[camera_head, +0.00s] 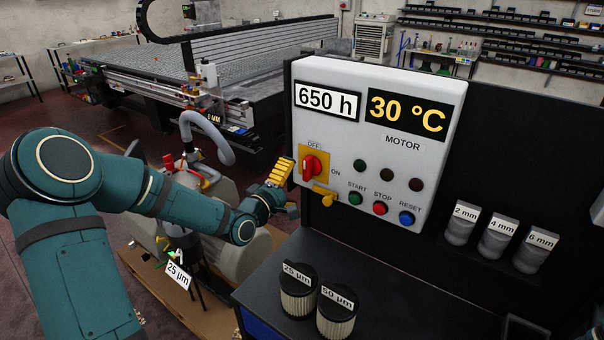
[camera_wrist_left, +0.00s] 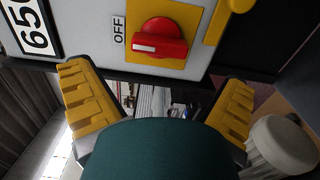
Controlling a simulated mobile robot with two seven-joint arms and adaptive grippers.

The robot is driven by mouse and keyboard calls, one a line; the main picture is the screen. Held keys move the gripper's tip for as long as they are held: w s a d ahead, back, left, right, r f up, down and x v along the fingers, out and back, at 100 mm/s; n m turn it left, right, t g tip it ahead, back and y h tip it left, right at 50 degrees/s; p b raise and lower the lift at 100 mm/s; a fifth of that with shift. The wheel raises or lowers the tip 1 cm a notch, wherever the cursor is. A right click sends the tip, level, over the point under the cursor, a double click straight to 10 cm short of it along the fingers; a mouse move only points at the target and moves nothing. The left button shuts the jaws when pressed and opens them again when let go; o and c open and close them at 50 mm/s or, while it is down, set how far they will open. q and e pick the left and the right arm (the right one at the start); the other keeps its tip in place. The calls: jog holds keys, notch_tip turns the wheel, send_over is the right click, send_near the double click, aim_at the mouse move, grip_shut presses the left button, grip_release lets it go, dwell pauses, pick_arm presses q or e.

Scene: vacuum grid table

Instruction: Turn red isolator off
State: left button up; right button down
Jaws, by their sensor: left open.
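The red isolator knob (camera_head: 313,167) sits on a yellow plate on the left part of the grey control box (camera_head: 375,130). OFF is printed above it and ON to its right. Its handle stands upright, along the OFF direction. In the left wrist view the red knob (camera_wrist_left: 160,42) has its white mark on the end facing the OFF label (camera_wrist_left: 119,29). My left gripper (camera_head: 287,189) is open and empty, just left of the box and apart from the knob. In the left wrist view its fingers (camera_wrist_left: 158,80) are spread wide below the knob. My right gripper is out of view.
A yellow latch (camera_head: 325,196) sits just below the knob. START, STOP and RESET buttons (camera_head: 380,208) are to its right. Two filters (camera_head: 297,292) stand on the dark bench below. A pump (camera_head: 240,240) with a grey hose is behind my left arm.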

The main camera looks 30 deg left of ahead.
pick_arm(q)
jog(key=s, duration=0.4)
jog(key=shift+s+a, duration=0.3)
jog(key=shift+s, duration=0.05)
